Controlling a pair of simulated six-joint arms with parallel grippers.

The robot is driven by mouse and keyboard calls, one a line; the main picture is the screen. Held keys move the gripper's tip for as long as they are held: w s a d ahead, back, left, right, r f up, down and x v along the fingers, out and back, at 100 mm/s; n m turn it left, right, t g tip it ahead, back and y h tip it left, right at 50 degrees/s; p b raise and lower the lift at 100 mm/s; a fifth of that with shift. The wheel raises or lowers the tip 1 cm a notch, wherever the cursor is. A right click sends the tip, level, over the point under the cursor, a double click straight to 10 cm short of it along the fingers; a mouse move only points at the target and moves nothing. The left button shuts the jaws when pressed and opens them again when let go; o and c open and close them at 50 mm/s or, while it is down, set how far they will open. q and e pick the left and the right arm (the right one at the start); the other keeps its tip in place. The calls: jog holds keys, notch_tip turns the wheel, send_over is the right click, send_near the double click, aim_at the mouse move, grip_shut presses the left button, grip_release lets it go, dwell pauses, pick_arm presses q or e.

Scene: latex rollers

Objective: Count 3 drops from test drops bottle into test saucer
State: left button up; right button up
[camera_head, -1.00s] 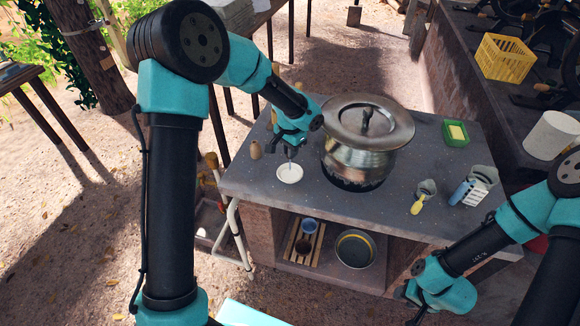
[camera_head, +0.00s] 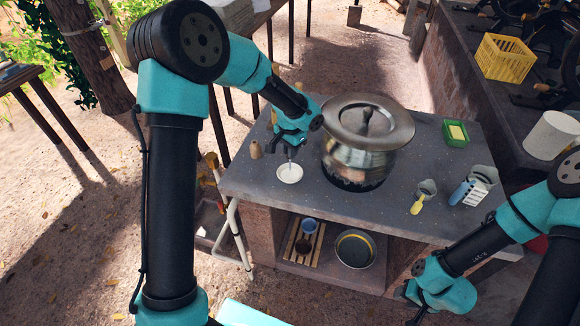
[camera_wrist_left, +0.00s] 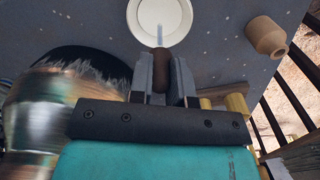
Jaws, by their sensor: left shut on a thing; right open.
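The white test saucer (camera_head: 289,174) lies on the grey counter, left of the big pot. It also shows at the top of the left wrist view (camera_wrist_left: 175,18). My left gripper (camera_head: 290,147) is above the saucer, shut on a small brown bottle (camera_wrist_left: 162,66), which I take for the test drops bottle. The fingers hide its sides. A thin pale streak runs from the bottle's end over the saucer; I cannot tell whether it is nozzle or liquid. My right gripper (camera_head: 409,305) is low at the bottom right, partly seen, away from the saucer, and open.
A lidded metal pot (camera_head: 360,150) stands close to the right of my left gripper. A small wooden bottle-shaped piece (camera_head: 256,149) stands left of the saucer. The counter's front middle is clear.

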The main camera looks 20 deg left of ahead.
pick_arm(q)
jog(key=shift+r, duration=0.1)
jog(key=shift+r, duration=1.9)
jog(key=d, duration=0.1)
jog(key=d+n, duration=0.1)
jog(key=d, duration=0.1)
jog(key=shift+s+f, duration=0.2)
jog(key=shift+f, duration=0.15)
